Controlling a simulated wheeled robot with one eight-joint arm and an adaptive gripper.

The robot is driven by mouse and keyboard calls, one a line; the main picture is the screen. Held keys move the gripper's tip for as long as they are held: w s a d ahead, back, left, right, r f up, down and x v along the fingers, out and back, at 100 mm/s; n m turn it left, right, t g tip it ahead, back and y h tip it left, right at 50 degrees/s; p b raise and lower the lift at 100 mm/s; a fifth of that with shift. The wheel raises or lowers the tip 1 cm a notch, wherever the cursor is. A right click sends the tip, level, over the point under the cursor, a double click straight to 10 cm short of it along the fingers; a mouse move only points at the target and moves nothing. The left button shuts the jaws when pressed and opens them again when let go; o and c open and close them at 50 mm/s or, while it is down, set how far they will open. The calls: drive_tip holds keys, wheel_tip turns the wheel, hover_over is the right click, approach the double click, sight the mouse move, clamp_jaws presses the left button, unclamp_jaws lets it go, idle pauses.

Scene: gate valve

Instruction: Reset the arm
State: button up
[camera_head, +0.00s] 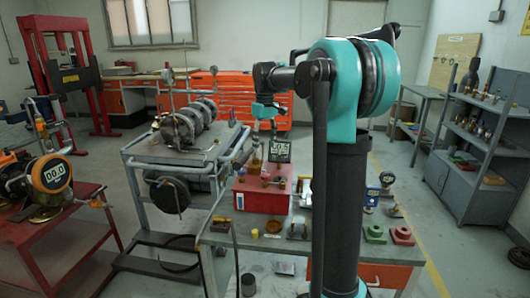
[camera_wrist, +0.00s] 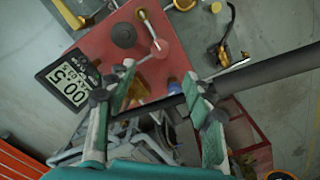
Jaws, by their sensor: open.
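My arm (camera_head: 345,90) stands up in front of the bench in the head view, bent at a large teal joint, with its forearm reaching left. My gripper (camera_head: 268,112) hangs at the end of that forearm, above the red box (camera_head: 262,198). In the wrist view my gripper (camera_wrist: 160,85) shows two teal-padded fingers spread apart, with nothing held between them. Below them the red box (camera_wrist: 95,50) carries a black digital gauge (camera_wrist: 70,80), a dark round knob and a metal lever with a reddish ball end. The gauge also shows in the head view (camera_head: 279,151).
The grey bench (camera_head: 225,238) holds small parts, with red and green blocks (camera_head: 402,233) at right. A grey machine on a cart (camera_head: 180,160) stands left of the box. A red cart (camera_head: 60,230) is at far left; grey shelves (camera_head: 475,140) stand at right.

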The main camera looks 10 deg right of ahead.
idle(0.3)
drive_tip(key=s+d+f+m+t, duration=0.2)
drive_tip(key=s+f+m, duration=0.1)
drive_tip(key=s+f, duration=0.9)
drive_tip(key=s+d+f+m+t, duration=0.2)
drive_tip(key=s+f, duration=1.1)
drive_tip(key=s, duration=0.4)
drive_tip(key=shift+s+d+f+m, duration=0.15)
drive_tip(key=shift+d+f+m, duration=0.05)
drive_tip(key=shift+m, duration=0.2)
